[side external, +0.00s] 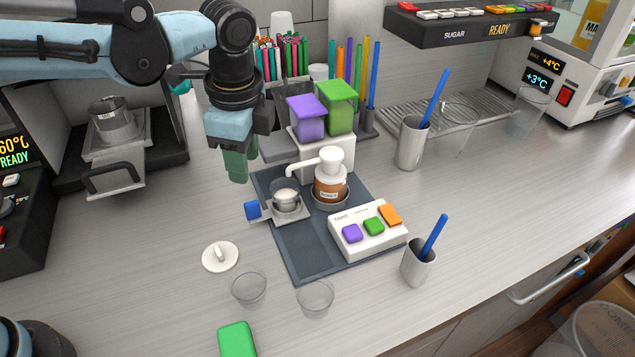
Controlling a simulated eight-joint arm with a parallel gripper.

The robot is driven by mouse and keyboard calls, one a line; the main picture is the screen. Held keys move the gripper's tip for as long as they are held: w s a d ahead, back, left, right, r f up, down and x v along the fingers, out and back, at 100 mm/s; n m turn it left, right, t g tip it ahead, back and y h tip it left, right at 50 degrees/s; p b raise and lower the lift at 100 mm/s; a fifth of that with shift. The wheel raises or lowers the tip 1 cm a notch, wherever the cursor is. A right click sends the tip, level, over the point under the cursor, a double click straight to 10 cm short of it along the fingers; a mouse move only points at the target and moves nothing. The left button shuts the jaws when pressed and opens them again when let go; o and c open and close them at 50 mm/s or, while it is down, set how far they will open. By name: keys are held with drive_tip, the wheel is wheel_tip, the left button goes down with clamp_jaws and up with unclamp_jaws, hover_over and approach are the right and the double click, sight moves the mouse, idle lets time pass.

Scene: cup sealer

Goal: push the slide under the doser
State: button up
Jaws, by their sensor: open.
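The slide (293,214) is a small grey plate with a blue knob (252,210) at its left end. A clear cup (287,193) with pale contents stands on the slide, close to the spout of the white pump bottle (331,179). The doser (330,118) is a white block carrying a purple hopper and a green hopper, behind the pump bottle. My gripper (237,165) points down, to the left of the doser and above and behind the blue knob. It is open and looks empty; the arm hides part of the area behind it.
A white button box (367,230) sits at the right of the dark mat (310,262). A white lid (220,256), two clear cups (249,288) and a green block (237,338) lie in front. Metal cups with blue sticks (411,145) stand to the right.

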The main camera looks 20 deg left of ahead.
sight(251, 203)
drive_tip(key=f+m, duration=0.3)
drive_tip(key=m, duration=0.1)
drive_tip(key=f+m+t+y, duration=0.1)
drive_tip(key=f+m, duration=0.2)
drive_tip(key=f, duration=0.1)
drive_tip(key=w+f+m+t, duration=0.1)
drive_tip(key=f+m, duration=0.2)
drive_tip(key=m, duration=0.1)
drive_tip(key=shift+a+f+m+y, duration=0.25)
drive_tip(key=shift+a+m+y, duration=0.05)
drive_tip(key=shift+a+y, duration=0.1)
drive_tip(key=shift+c, duration=0.4)
clamp_jaws()
